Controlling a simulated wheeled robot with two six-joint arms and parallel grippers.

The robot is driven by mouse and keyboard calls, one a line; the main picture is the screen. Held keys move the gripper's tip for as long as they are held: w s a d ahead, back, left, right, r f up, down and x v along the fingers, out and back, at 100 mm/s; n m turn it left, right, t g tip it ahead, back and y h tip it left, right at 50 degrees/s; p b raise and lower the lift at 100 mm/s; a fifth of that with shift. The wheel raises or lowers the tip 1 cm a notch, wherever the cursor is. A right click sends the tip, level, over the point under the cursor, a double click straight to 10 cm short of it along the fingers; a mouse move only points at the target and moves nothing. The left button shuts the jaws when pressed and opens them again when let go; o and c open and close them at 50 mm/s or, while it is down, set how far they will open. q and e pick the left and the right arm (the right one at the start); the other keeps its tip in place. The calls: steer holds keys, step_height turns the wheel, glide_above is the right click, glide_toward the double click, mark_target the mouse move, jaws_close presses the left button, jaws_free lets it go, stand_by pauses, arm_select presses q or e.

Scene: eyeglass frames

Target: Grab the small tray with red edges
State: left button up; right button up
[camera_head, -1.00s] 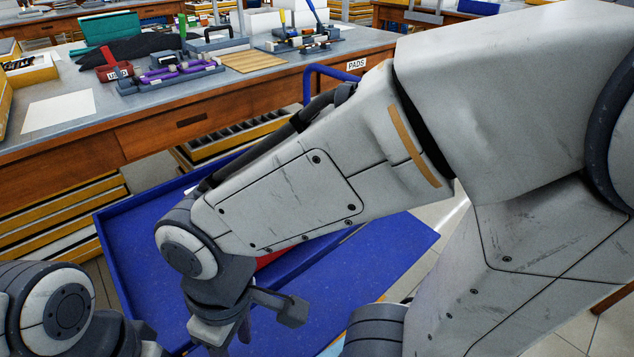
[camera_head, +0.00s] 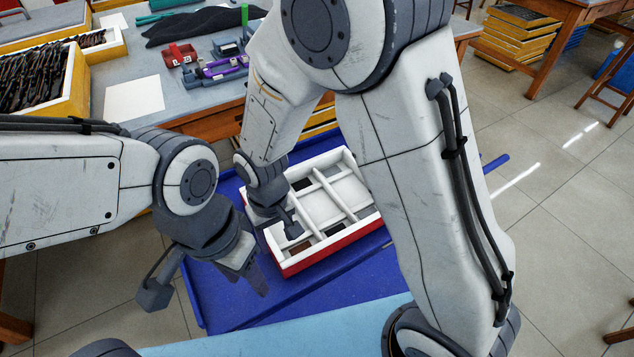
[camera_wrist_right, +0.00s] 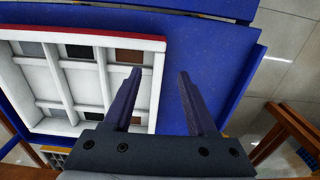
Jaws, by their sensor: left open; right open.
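The small tray with red edges (camera_head: 334,247) is white inside, split by dividers into compartments holding small dark, grey and brown squares. It lies on the blue cart (camera_head: 225,306), and my right arm hides its right part in the head view. My right gripper (camera_head: 276,224) is open at the tray's left end. In the right wrist view the tray (camera_wrist_right: 84,34) is on the left, and the open right gripper (camera_wrist_right: 160,74) has one finger over the tray and one over blue surface, its end wall between them. My left gripper (camera_head: 205,284) is open and empty, left of the tray.
A workbench (camera_head: 205,122) behind carries a white sheet (camera_head: 133,98), a red holder (camera_head: 179,54), purple-and-grey tools (camera_head: 222,68) and a yellow box of dark frames (camera_head: 45,80). A light blue surface (camera_head: 290,332) lies in front. Bare floor (camera_head: 560,230) is at the right.

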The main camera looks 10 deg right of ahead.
mark_target(279, 254)
steer(key=f, duration=0.2)
steer(key=f+b, duration=0.1)
steer(key=f, duration=0.3)
steer(key=shift+w, duration=0.3)
steer(key=f, duration=0.1)
steer(key=f+b, duration=0.1)
steer(key=f, duration=0.1)
steer(key=f+b, duration=0.1)
steer(key=f, duration=0.1)
steer(key=shift+w+a, duration=0.15)
steer(key=shift+w, duration=0.1)
steer(key=shift+r, duration=0.1)
jaws_close()
stand_by(0.7)
